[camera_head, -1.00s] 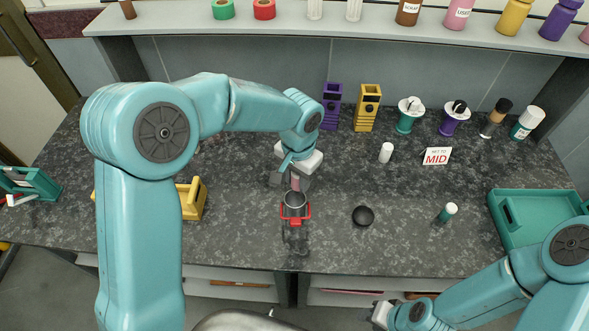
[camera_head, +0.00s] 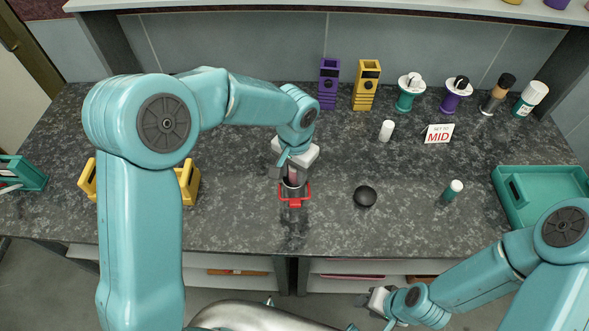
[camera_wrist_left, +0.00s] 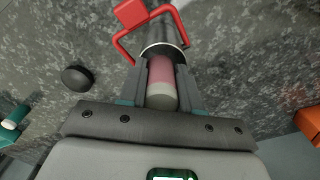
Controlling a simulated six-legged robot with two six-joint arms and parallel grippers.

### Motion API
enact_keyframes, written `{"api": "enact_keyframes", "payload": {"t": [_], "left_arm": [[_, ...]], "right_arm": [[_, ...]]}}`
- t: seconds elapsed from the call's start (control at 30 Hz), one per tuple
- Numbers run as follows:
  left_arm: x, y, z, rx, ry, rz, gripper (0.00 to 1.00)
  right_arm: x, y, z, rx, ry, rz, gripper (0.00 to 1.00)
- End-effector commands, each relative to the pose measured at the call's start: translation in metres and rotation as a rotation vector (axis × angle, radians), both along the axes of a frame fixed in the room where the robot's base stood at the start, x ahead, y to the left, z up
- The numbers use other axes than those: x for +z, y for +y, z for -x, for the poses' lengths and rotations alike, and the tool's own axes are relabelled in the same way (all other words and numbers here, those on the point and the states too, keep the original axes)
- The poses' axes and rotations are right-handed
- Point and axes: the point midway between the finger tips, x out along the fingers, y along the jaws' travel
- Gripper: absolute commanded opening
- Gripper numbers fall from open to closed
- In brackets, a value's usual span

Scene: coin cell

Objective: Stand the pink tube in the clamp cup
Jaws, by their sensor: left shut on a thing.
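The pink tube (camera_wrist_left: 161,75) has a pale end nearest my wrist and is held between the fingers of my left gripper (camera_wrist_left: 160,85). In the head view the tube (camera_head: 293,175) is upright and mostly hidden by my left gripper (camera_head: 292,180). The clamp cup is a grey metal cylinder (camera_wrist_left: 162,28) with a red clamp frame (camera_head: 294,202). My left gripper is right over the cup. The tube's far end meets the cup's dark mouth and seems to enter it; how deep is hidden. My right gripper (camera_head: 377,300) is low, off the counter's front edge, its fingers unclear.
A black round knob-like thing (camera_head: 365,196) and a teal vial with a white cap (camera_head: 452,190) stand right of the cup. A teal tray (camera_head: 508,205) is at far right, a yellow holder (camera_head: 188,180) at left. The counter just right of the cup is clear.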

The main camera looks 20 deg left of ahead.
Motion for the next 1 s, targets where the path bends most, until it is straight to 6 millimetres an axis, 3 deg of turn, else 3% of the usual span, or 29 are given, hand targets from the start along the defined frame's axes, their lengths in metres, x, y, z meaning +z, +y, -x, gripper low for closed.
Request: {"api": "enact_keyframes", "payload": {"t": [0.4, 0.43, 0.5, 0.53, 1.0], "left_arm": [[-0.0019, 0.0025, 0.0008, 0.000, 0.004, -0.002, 0.03], [-0.0019, 0.0025, 0.0008, 0.000, 0.004, -0.002, 0.36], [-0.0020, 0.0024, 0.0008, 0.000, 0.004, -0.002, 0.59], [-0.0021, 0.0024, 0.0008, 0.000, 0.004, -0.002, 0.63], [0.0007, 0.0022, 0.0012, 0.000, 0.005, -0.003, 0.63]], "right_arm": [[-0.0003, 0.0001, 0.0000, 0.000, 0.000, 0.000, 0.43], [-0.0003, 0.0001, 0.0000, 0.000, 0.000, 0.000, 0.43], [-0.0003, 0.0000, 0.0001, 0.000, 0.000, 0.000, 0.43], [-0.0003, 0.0000, 0.0001, 0.000, 0.000, 0.000, 0.43], [-0.0006, 0.0000, 0.0000, 0.000, 0.000, 0.000, 0.43]]}}
